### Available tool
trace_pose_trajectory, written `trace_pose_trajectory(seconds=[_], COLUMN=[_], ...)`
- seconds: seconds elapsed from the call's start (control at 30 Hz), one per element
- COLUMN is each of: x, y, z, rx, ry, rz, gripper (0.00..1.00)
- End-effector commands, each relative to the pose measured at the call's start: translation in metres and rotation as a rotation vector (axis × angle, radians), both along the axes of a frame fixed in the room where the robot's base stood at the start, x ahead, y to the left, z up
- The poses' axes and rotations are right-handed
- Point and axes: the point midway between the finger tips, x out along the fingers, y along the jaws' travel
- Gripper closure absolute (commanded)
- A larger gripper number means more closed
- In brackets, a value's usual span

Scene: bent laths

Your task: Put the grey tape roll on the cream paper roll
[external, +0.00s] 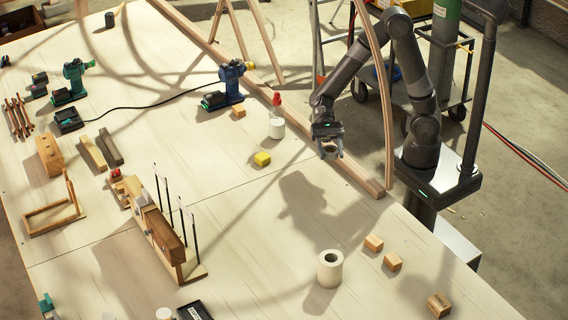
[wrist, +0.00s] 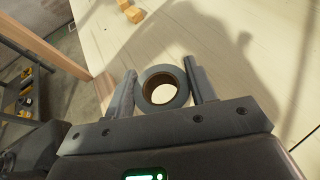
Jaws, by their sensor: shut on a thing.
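The grey tape roll (wrist: 149,78) is between the fingers of my gripper (wrist: 162,88) in the wrist view, its hole facing the camera. My gripper is shut on it. In the external view my gripper (external: 331,151) hangs above the table near its right edge, with the roll small and partly hidden between the fingers. The cream paper roll (external: 329,275) stands upright on the table nearer the camera, its round hole facing up. My gripper is well apart from it. The paper roll does not show clearly in the wrist view.
Small wooden blocks (external: 392,261) lie right of the paper roll. A yellow block (external: 262,159) and a white bottle with a red tip (external: 277,124) are left of my gripper. A bent lath (external: 384,100) rises beside my arm. The table between gripper and paper roll is clear.

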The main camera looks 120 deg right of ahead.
Motion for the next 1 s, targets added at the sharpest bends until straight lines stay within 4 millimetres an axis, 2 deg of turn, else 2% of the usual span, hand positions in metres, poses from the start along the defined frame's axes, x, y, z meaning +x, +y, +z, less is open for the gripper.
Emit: trace_pose_trajectory(seconds=[0.17,0.27,0.37,0.57,0.7,0.9,1.0], x=[0.015,0.042,0.078,0.152,0.196,0.237,0.249], y=[0.006,0.019,0.042,0.106,0.161,0.23,0.253], z=[0.002,0.007,0.014,0.037,0.056,0.084,0.094], rx=[-0.001,0.0,0.001,0.002,0.002,0.001,0.001], ry=[-0.002,-0.003,-0.006,-0.006,-0.004,-0.004,-0.003], rz=[0.025,0.061,0.106,0.178,0.212,0.231,0.233], gripper=[0.75,0.75,0.75,0.75,0.75,0.75,0.75])
